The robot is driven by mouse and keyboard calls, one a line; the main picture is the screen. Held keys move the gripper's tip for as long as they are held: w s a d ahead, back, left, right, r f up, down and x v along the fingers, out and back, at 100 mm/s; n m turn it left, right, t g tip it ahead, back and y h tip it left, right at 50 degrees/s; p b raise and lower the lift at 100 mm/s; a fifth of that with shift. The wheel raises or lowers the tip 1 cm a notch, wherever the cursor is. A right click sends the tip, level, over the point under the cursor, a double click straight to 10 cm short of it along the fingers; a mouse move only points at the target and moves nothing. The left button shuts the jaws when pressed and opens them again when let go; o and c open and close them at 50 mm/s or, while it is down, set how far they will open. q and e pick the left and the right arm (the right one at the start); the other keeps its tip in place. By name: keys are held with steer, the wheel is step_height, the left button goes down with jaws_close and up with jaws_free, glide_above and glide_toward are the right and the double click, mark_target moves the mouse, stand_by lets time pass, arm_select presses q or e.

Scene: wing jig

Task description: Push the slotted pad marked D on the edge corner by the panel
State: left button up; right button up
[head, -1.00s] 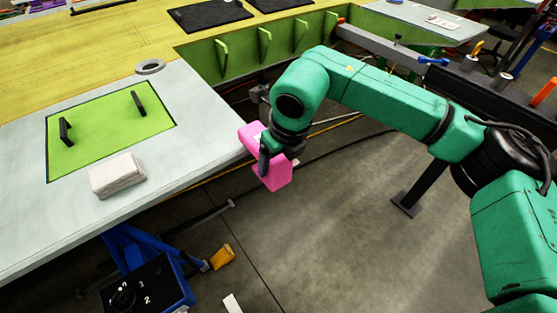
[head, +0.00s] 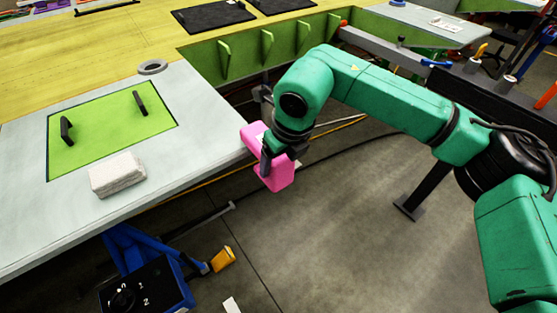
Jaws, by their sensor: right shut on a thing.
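A pink slotted pad (head: 277,179) is at the right corner of the grey panel (head: 212,122). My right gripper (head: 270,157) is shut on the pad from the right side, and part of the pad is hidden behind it. The pad's left part meets or overlaps the panel corner in the picture. I cannot tell how far the corner sits in the slot. No letter on the pad is readable. My left gripper is not in view.
A green hatch (head: 110,130) with two black handles lies in the panel. A folded white cloth (head: 117,174) and a grey ring (head: 151,67) rest on the panel. A blue stand with a control box (head: 148,287) is below. Open floor lies to the right.

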steer(key=shift+f+b, duration=0.1)
steer(key=shift+b, duration=0.35)
steer(key=shift+w+a, duration=0.15)
steer(key=shift+w, duration=0.05)
steer(key=shift+w+a+f, duration=0.1)
steer(key=shift+w+a, duration=0.85)
steer(key=shift+w, duration=0.3)
steer(key=shift+w+a+f, duration=0.1)
steer(key=shift+w+a, duration=0.8)
steer(key=shift+w, duration=0.35)
steer(key=shift+w+r, duration=0.1)
steer(key=shift+r, duration=0.05)
steer(key=o, duration=1.3)
steer(key=shift+c, duration=0.2)
steer(key=shift+d, duration=0.1)
